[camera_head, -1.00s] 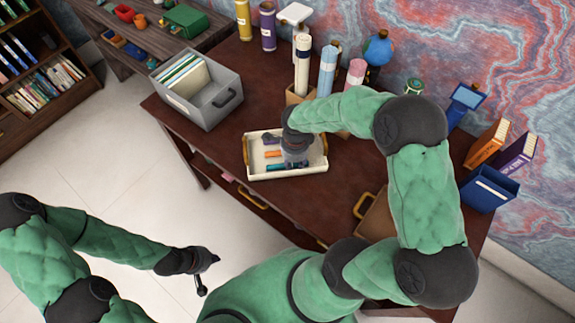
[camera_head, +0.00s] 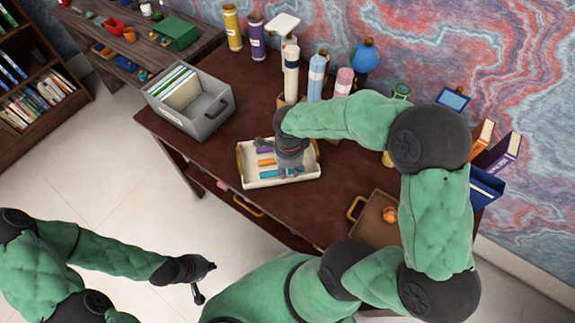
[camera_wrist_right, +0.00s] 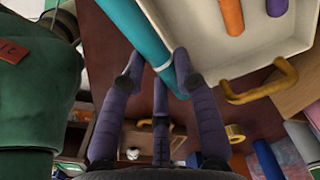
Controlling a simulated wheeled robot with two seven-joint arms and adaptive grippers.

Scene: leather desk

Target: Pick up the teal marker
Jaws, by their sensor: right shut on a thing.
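The teal marker (camera_wrist_right: 150,38) runs slantwise between the fingertips of my right gripper (camera_wrist_right: 166,68) in the right wrist view, and the fingers are shut on it. In the head view the right gripper (camera_head: 290,172) points down over the white tray (camera_head: 297,180). There the teal marker (camera_head: 269,174) shows at the tray's front side, partly hidden by the gripper. I cannot tell whether it touches the tray floor. My left gripper (camera_head: 209,268) hangs over the floor, away from the desk; its fingers are too small to read.
An orange marker (camera_head: 266,162) and a purple marker (camera_head: 264,150) lie in the tray behind the teal one. A grey file box (camera_head: 205,122) stands to the left. Rolled papers (camera_head: 291,75) stand behind my right arm. The desk is clear between box and tray.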

